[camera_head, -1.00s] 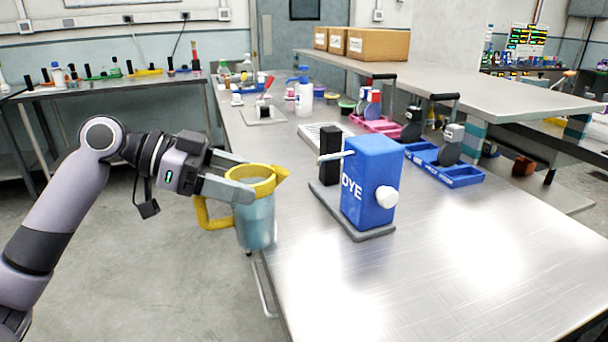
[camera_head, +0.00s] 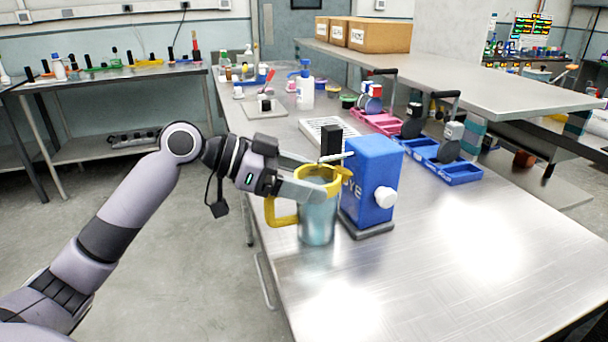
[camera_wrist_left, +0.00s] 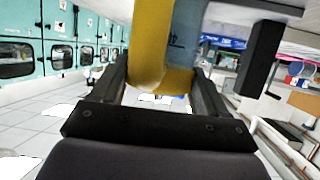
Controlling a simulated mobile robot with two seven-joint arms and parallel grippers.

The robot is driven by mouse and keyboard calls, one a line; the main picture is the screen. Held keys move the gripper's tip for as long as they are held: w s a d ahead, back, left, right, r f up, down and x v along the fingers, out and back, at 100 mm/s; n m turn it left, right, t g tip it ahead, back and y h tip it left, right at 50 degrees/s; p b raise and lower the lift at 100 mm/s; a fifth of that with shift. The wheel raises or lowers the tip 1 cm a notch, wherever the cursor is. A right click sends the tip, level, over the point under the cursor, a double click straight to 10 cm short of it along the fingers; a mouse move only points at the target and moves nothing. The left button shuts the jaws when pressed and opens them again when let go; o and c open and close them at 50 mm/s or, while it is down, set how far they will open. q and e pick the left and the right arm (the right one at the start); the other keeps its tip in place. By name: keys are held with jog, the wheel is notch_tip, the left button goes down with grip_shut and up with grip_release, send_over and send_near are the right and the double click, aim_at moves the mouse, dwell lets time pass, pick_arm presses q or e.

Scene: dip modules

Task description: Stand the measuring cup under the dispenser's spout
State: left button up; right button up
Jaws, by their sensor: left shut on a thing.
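The measuring cup (camera_head: 317,222) is a clear bluish jug with a yellow rim and a yellow handle. It is upright, in front of the blue dye dispenser (camera_head: 376,172) in the head view. My left gripper (camera_head: 318,184) is shut on the cup near its rim. The cup's yellow part (camera_wrist_left: 150,45) fills the middle of the left wrist view between the fingers. The dispenser's thin spout (camera_head: 338,156) shows just above the cup's rim. I cannot tell whether the cup's base touches the table or the dispenser's base. My right gripper is not in view.
The steel table (camera_head: 450,270) is clear at the front and right. Behind the dispenser are a white drain tray (camera_head: 318,128), a pink tray (camera_head: 380,122) and a blue tray (camera_head: 455,174). A pump bottle (camera_head: 305,90) stands farther back. A raised shelf (camera_head: 480,88) overhangs the right side.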

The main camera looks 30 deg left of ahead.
pick_arm(q)
jog(key=o, duration=1.4)
jog(key=shift+a, duration=0.1)
jog(key=b+v, duration=0.2)
jog(key=v, duration=0.9)
jog(key=shift+s+a+r, duration=0.15)
jog(key=shift+s+a, duration=0.1)
jog(key=shift+s, duration=0.1)
